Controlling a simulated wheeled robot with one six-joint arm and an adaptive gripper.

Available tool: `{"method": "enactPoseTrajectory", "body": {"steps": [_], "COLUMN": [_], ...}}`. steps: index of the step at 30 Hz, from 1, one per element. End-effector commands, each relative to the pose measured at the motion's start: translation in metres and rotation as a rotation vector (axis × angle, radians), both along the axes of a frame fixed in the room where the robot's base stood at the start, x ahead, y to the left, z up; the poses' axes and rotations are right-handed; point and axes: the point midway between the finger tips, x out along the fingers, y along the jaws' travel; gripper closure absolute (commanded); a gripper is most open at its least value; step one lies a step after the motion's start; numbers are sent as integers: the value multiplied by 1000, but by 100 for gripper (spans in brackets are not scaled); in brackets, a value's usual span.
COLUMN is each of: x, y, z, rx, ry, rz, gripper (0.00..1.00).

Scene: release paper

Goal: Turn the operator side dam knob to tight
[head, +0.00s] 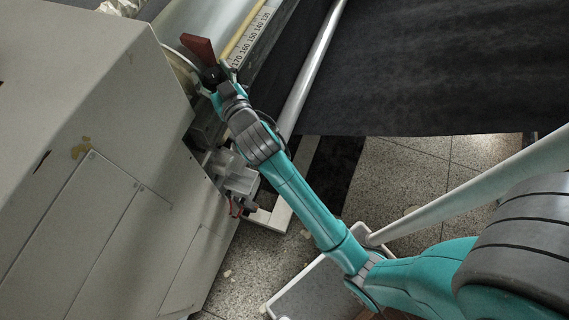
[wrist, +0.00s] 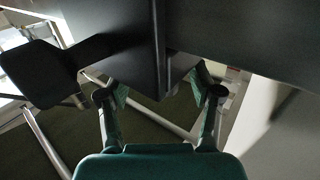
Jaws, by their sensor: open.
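My arm reaches up to the end of the roller machine in the head view. My gripper (head: 215,76) is there beside a small dark knob-like part and a dark red paddle-shaped handle (head: 198,47). In the wrist view my gripper (wrist: 162,86) is open, with one finger on each side of the lower end of a dark, angular block (wrist: 165,68). I cannot tell whether the fingers touch it. A dark paddle-shaped piece (wrist: 38,72) sticks out to the left. I cannot tell for certain which part is the operator side dam knob, nor its setting.
A large grey machine cabinet (head: 95,130) stands to the left. A numbered scale (head: 245,45) runs along the roller near the handle. A metal bar (head: 312,70) and a wide dark sheet (head: 430,65) lie to the right. Speckled floor (head: 405,170) shows below.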

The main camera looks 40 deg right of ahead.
Motion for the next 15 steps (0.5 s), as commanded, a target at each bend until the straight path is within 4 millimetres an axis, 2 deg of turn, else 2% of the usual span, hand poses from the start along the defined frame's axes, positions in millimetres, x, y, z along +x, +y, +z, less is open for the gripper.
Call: {"method": "enactPoseTrajectory", "body": {"steps": [12,15], "x": [1,-19], "y": [1,5], "z": [1,-1], "rx": [-1,-1], "ry": [-2,1], "rz": [-144,-143], "gripper": [35,35]}}
